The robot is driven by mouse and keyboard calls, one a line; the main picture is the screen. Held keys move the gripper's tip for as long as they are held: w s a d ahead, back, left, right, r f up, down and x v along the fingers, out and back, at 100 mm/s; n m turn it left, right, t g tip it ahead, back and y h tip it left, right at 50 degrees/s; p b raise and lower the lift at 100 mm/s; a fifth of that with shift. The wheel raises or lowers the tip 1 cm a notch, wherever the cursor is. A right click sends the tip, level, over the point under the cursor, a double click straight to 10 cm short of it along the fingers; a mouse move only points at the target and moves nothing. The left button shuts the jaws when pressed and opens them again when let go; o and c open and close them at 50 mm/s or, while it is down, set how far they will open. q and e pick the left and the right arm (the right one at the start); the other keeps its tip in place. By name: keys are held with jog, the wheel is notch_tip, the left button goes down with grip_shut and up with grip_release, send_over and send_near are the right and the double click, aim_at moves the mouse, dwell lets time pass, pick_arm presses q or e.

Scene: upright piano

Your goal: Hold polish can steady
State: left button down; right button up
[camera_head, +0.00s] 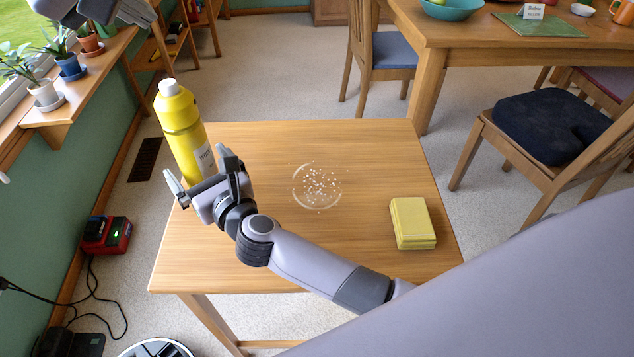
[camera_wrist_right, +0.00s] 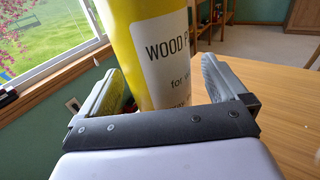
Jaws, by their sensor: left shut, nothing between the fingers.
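The polish can (camera_head: 181,128) is a tall yellow can with a white cap and a white label. It stands upright at the left back corner of the small wooden table (camera_head: 270,150). My right gripper (camera_head: 203,172) is low at the can with its fingers apart. In the right wrist view, the can (camera_wrist_right: 150,30) stands between the two open fingers, with a gap visible on the right side; contact on the left is unclear. The can's lower part is partly hidden by my gripper. My left gripper (camera_head: 108,10) is shut and empty at the top left, partly cut off, away from the can.
A ring mark with white specks (camera_head: 318,186) lies mid-table. A yellow stack of cloths or sponges (camera_head: 412,222) lies at the right. Potted plants (camera_head: 45,93) line the windowsill at left. A chair (camera_head: 550,130) and dining table (camera_head: 470,32) stand at right.

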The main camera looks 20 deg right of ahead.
jog(key=shift+s, duration=0.1)
jog(key=v, duration=1.1)
jog(key=shift+s+d, duration=0.1)
jog(key=shift+s, duration=0.3)
jog(key=shift+s, duration=0.1)
